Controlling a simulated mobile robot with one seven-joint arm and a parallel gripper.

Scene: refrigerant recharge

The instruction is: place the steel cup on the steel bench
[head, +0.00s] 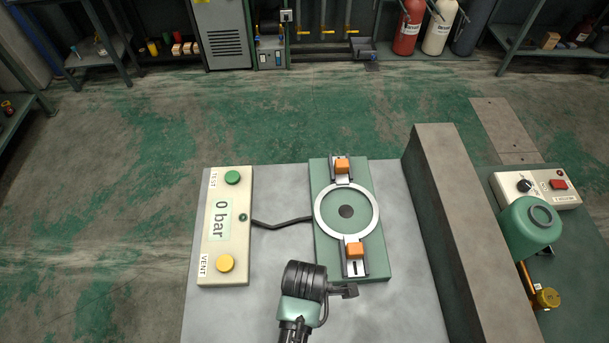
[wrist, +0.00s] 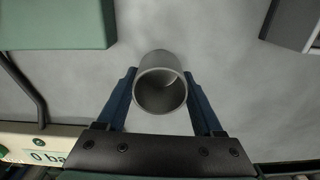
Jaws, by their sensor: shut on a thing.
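The steel cup (wrist: 161,92) is a grey open cylinder in the wrist view, its mouth turned toward the camera. My gripper (wrist: 160,85) is shut on it, with one blue finger on each side. The steel bench (head: 285,190) is the pale grey top in the head view, and it also fills the background behind the cup in the wrist view (wrist: 225,75). I cannot tell whether the cup touches the bench or hangs above it. In the head view my arm reaches over the bench's front part, and the cup is not visible there.
A green fixture (head: 325,250) with a ring and orange clamps stands on the bench. Left of it is a test box (head: 238,210) reading 0 bar, joined by a dark hose. A tall grey wall (head: 460,230) bounds the right side. Bare bench lies right of my arm.

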